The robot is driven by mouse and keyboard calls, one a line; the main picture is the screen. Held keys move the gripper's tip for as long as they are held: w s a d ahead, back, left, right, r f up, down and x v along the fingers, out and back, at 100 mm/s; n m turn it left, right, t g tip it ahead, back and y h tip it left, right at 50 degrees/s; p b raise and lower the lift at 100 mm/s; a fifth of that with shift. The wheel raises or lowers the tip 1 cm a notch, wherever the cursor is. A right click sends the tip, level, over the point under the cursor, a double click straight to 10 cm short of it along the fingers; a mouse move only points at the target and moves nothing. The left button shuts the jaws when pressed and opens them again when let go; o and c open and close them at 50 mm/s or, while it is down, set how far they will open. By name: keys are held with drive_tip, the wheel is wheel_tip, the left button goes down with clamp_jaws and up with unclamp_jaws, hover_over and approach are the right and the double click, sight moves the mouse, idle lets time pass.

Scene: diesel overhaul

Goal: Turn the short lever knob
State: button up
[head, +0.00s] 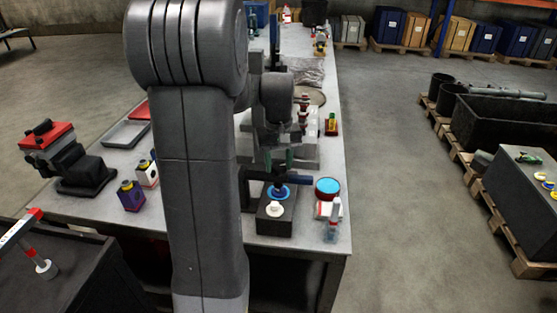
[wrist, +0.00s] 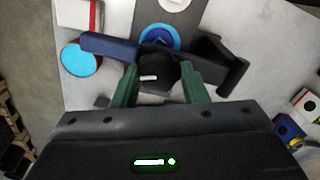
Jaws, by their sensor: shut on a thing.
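A black knob (wrist: 160,76) with a white pointer mark sits between the green fingers of my gripper (wrist: 160,90) in the wrist view. My gripper is shut on this knob. Behind it lies a blue disc (wrist: 160,38) on a dark grey box (wrist: 182,15), which also carries a white round knob. In the head view my gripper (head: 278,160) points down over the dark box (head: 274,226), above the blue disc (head: 278,192). The white knob (head: 274,210) is at the box's near end. The gripped knob's lower part is hidden in the wrist view.
A dark blue bar (wrist: 108,46) and a black bar (wrist: 222,64) extend either side of the knob. A red tin with a blue top (head: 327,187) and a small bottle (head: 333,222) stand close to the right. Purple and white containers (head: 131,196) stand left of my arm.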

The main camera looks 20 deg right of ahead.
sight(279, 166)
drive_tip(key=m, duration=0.6)
drive_tip(key=shift+p, duration=0.4)
drive_tip(key=m, duration=0.6)
drive_tip(key=shift+m, duration=0.4)
drive_tip(key=m+p, duration=0.1)
drive_tip(key=m, duration=1.1)
drive_tip(key=o, duration=1)
wheel_tip(279, 166, up, 14)
drive_tip(key=shift+f+b, duration=0.1)
drive_tip(key=shift+b, duration=0.4)
